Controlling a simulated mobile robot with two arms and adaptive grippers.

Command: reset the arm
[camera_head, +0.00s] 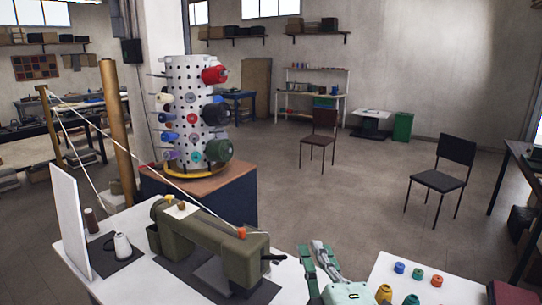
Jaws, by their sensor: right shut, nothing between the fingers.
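My right gripper (319,246) shows at the bottom centre, to the right of the sewing machine and above the gap between two white tables. My left gripper is not in view.
An olive sewing machine (213,240) stands on the white table left of my gripper. A white table (392,268) with several small coloured spools is to the right. A perforated spool column (190,92) stands behind. Two dark chairs (319,138) stand on otherwise open floor.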

